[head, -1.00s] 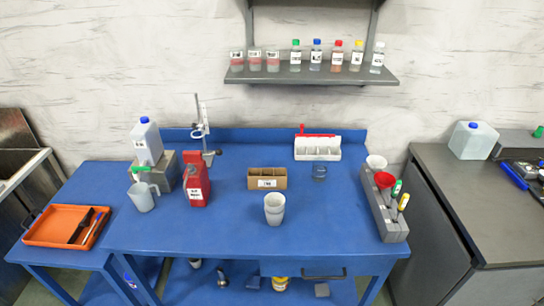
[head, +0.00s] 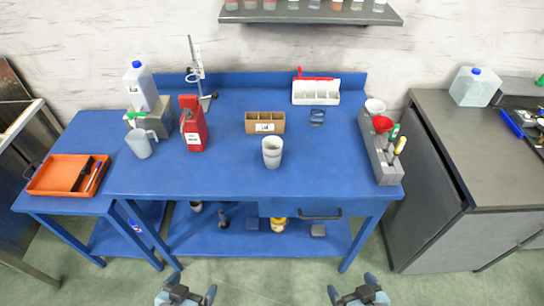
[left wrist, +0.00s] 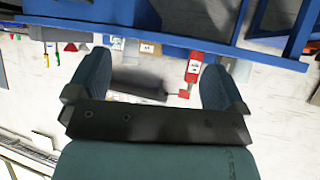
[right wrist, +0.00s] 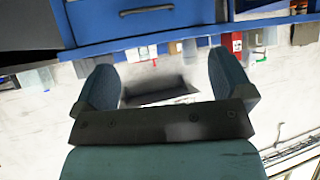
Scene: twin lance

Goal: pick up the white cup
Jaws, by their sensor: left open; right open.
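My left gripper (head: 188,292) is open and empty, low in front of the table at the bottom of the head view. Its two fingers also show in the left wrist view (left wrist: 155,85). My right gripper (head: 352,290) is open and empty, also low in front of the table, and its fingers show in the right wrist view (right wrist: 165,85). Both grippers are well apart from the cup.
A cardboard box (head: 265,123) stands behind the cup. A red can (head: 193,127) and a grey jug (head: 140,143) stand to the left, and a grey rack (head: 381,155) to the right. A drawer handle (head: 320,216) juts from the table front. The tabletop around the cup is clear.

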